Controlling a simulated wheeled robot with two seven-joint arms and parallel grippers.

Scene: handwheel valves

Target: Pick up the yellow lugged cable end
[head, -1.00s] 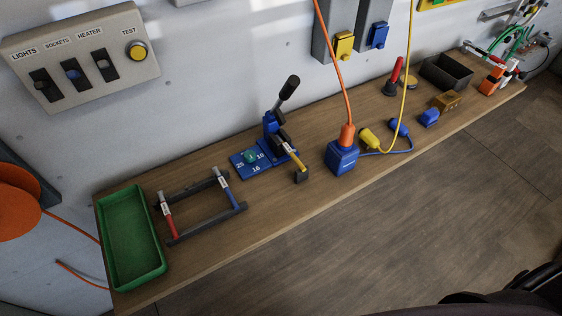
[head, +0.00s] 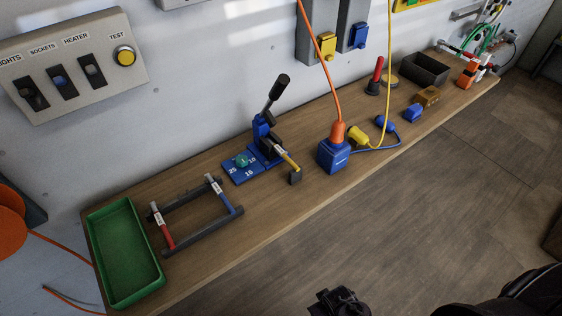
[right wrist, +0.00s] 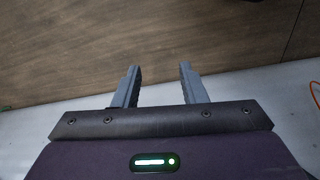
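The yellow lugged cable end (head: 286,158) rests slanted at the blue crimp press (head: 262,142) on the bench. Its upper end is at the press jaws and its lower end is at a small dark block (head: 295,177). A red cable end (head: 165,228) and a blue cable end (head: 217,192) lie across a dark rack to the left. My right gripper (right wrist: 158,86) is open, with nothing between its fingers in the right wrist view. A dark part of mine shows at the bottom of the head view, off the bench; I cannot tell its fingers. My left gripper is not identifiable.
A green tray (head: 124,254) stands at the bench's left end. A blue box (head: 333,155) with an orange plug and hanging cable stands right of the press. Yellow and blue plugs lie beyond it. Bare wood lies along the bench's front edge.

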